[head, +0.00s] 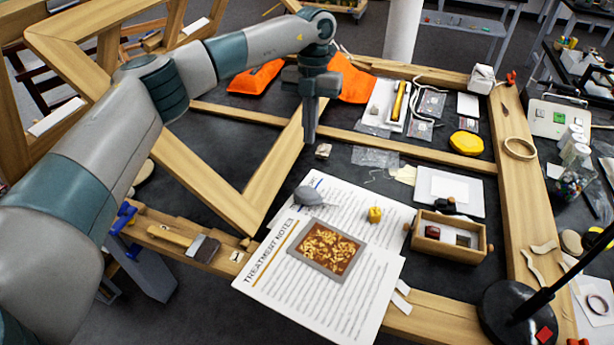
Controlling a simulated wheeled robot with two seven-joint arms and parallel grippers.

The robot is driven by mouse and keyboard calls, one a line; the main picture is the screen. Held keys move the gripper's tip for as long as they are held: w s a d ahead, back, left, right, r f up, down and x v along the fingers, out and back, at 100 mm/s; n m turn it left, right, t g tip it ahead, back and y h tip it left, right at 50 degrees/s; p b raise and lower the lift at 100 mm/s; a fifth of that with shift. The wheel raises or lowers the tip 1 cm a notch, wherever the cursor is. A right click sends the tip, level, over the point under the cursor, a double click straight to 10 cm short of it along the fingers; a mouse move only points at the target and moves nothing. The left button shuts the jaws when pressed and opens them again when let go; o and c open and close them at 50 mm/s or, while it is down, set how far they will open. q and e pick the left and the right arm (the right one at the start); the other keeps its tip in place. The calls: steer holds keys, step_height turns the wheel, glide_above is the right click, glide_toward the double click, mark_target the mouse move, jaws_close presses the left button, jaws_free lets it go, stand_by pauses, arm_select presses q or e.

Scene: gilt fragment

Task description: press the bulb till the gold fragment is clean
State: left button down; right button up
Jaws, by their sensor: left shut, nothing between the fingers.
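The gold fragment (326,250) is a panel of gold flakes on reddish brown with a grey rim. It lies on the printed treatment notes sheet (350,300). A grey bulb (308,196) lies on the sheet just behind the fragment's upper left corner, apart from the gripper. My left gripper (309,138) points down behind the bulb, higher in the picture, shut and empty. My right gripper is not in view. I cannot tell from here how much dirt is on the fragment.
A small yellow block (375,215) sits right of the fragment. A wooden box (449,238) stands further right. Wooden frame bars (440,153) cross the dark table. Orange cloths (257,78) lie at the back. A black lamp base (507,313) stands at the front right.

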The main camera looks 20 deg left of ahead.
mark_target(306, 189)
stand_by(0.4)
arm_select(q)
steer(key=f+p, duration=0.2)
steer(key=f, duration=0.2)
steer(key=s+f+p, duration=0.1)
steer(key=f+p, duration=0.1)
steer(key=f, duration=0.2)
steer(key=s+f+p, duration=0.1)
steer(key=f+p, duration=0.2)
steer(key=f, duration=0.2)
steer(key=shift+s+d, duration=0.1)
steer(key=shift+s, duration=0.15)
steer(key=shift+f, duration=0.4)
